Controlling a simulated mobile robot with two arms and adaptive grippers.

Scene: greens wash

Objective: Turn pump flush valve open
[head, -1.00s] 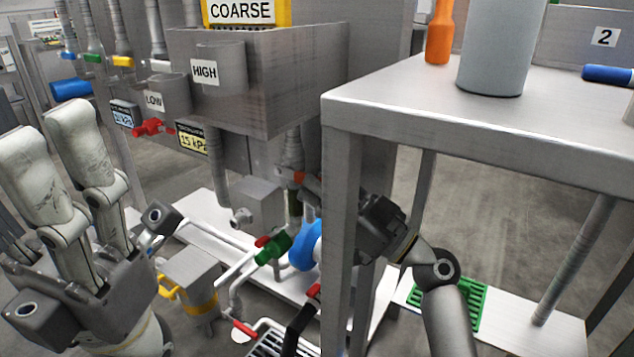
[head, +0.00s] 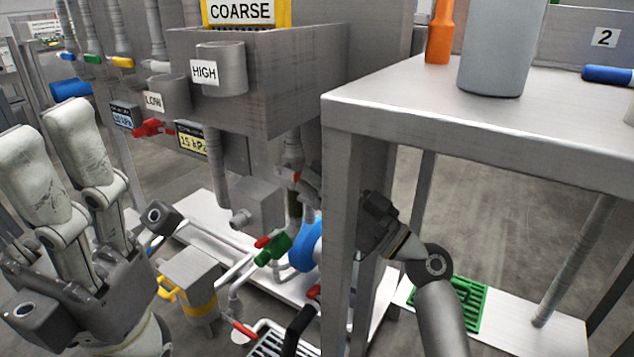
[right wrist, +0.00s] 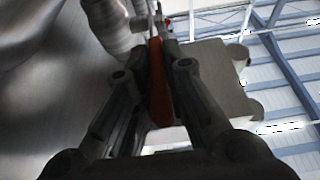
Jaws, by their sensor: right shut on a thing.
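My right gripper (head: 303,183) is in the gap between the grey tank and the table's front leg. It is shut on a small orange-red valve handle (head: 297,176), on or beside the vertical pipe under the tank. In the right wrist view the orange-red handle (right wrist: 158,85) lies lengthwise between the two fingers. The table leg and the fingers hide part of the handle and its valve body. I see no label that names this valve. My left gripper (head: 55,120) is large at the left, its pale fingers pointing up, apart and empty.
The steel table (head: 420,115) and its front leg stand close to my right forearm. A green-handled valve (head: 272,249), a blue round part (head: 307,246) and low pipes lie below. A yellow-banded box (head: 192,283) stands near my left gripper. The tank (head: 270,85) is above.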

